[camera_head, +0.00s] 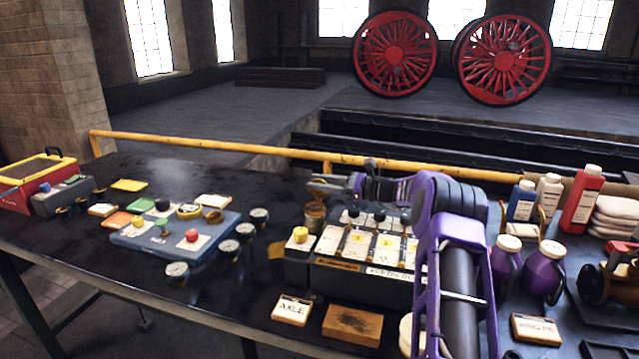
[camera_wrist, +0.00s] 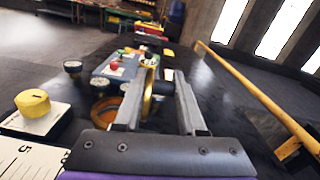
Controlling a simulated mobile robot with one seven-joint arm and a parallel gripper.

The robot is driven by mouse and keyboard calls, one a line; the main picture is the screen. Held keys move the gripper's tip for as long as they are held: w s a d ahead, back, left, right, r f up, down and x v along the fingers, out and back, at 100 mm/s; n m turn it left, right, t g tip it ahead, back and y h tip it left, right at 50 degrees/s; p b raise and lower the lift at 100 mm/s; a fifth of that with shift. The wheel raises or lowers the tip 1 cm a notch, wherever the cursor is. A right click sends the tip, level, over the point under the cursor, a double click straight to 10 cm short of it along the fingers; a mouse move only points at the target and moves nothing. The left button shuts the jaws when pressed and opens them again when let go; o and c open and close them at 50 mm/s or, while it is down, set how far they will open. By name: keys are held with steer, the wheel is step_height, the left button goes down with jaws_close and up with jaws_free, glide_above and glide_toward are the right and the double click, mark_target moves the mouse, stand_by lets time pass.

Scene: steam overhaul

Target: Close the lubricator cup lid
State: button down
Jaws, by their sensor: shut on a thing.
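The lubricator cup (camera_head: 315,215) is a small brass-coloured cup on the bench, left of the rack of labelled parts. It also shows in the wrist view (camera_wrist: 106,110), left of my fingers. Its lid (camera_wrist: 148,92) appears there as a brass-edged disc, standing nearly upright and seen almost edge-on. My gripper (camera_wrist: 160,78) is shut on the lid, which lies between the fingers. In the head view my gripper (camera_head: 322,186) is just above the cup. The hinge and the contact on the dark far side are hidden.
A blue tray (camera_head: 150,243) with coloured knobs and several gauges (camera_head: 230,249) lie to the left. The parts rack (camera_head: 360,286) stands close on the right, under my arm. A yellow rail (camera_head: 230,147) runs behind the bench. Bottles (camera_head: 583,200) stand at the far right.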

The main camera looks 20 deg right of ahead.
mark_target(314, 195)
steer(key=shift+s+a+n+b, duration=0.2)
steer(key=shift+s+n+b, duration=0.15)
steer(key=shift+n+b, duration=0.6)
steer(key=shift+s+a+f+n+b, duration=0.1)
steer(key=shift+s+a+n+b, duration=0.15)
steer(key=shift+n+b, duration=0.55)
steer(key=shift+s+a+f+n+b, duration=0.1)
steer(key=shift+s+n+b, duration=0.2)
steer(key=shift+n+b, duration=0.45)
steer(key=shift+s+a+n+b, duration=0.2)
steer(key=shift+s+n+b, duration=0.1)
steer(key=shift+n+b, duration=0.45)
steer(key=shift+s+a+f+n+b, duration=0.15)
steer(key=shift+s+n+b, duration=0.1)
steer(key=shift+n, duration=0.35)
steer(key=shift+s+a+n+b, duration=0.15)
steer(key=shift+n+b, duration=0.05)
steer(key=shift+n, duration=0.35)
steer(key=shift+s+a+f+n, duration=0.15)
steer(key=shift+s+n, duration=0.1)
steer(key=shift+n, duration=0.65)
steer(key=shift+s+a+f+n, duration=0.1)
steer(key=shift+s+f+n, duration=0.1)
steer(key=shift+n, duration=0.5)
steer(key=c, duration=0.6)
jaws_free()
steer(key=shift+c, duration=0.2)
